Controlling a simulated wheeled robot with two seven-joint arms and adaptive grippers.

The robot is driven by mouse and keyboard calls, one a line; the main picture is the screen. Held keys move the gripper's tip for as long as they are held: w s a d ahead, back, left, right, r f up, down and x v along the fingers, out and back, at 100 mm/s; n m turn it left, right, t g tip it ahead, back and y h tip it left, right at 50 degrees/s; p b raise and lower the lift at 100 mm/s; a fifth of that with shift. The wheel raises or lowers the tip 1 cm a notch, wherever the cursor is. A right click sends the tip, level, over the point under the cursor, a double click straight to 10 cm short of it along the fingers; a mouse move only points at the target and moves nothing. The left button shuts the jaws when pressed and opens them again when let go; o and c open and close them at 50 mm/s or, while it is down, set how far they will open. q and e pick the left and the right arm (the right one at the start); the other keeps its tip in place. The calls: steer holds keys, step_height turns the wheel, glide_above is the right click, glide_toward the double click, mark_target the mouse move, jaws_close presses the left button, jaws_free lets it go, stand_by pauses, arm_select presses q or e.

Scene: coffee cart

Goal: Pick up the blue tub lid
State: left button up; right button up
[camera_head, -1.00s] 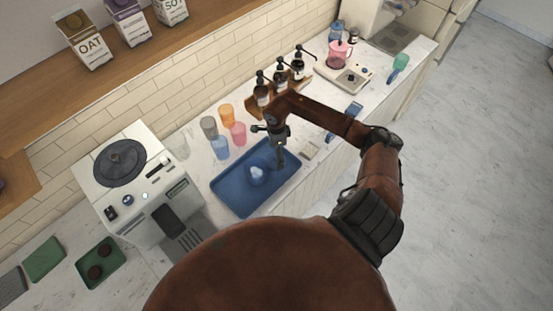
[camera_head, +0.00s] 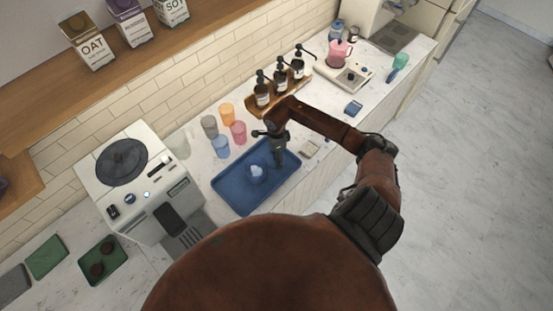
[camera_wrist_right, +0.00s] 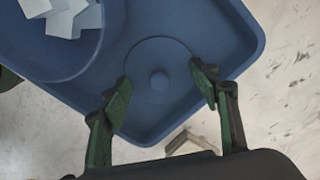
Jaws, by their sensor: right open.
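The blue tub lid (camera_wrist_right: 150,57) is a flat round disc with a small round knob (camera_wrist_right: 159,80) at its centre. It lies on the blue tray (camera_wrist_right: 240,45), beside the blue tub (camera_wrist_right: 92,50) that holds white ice cubes. In the right wrist view, my right gripper (camera_wrist_right: 161,77) is open, its two green-padded fingers on either side of the knob and not touching it. In the head view, my right gripper (camera_head: 279,162) points down over the right part of the tray and hides most of the lid. My left gripper is not in view.
Coloured cups (camera_head: 221,147) stand behind the tray. Pump bottles (camera_head: 262,95) stand on a wooden rack behind my arm. A coffee machine (camera_head: 140,180) is to the left. A small pale object (camera_head: 310,149) lies right of the tray, near the counter edge.

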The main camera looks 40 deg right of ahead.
steer(key=shift+s+f, duration=0.1)
jaws_close()
stand_by(0.4)
steer(key=shift+s, duration=0.1)
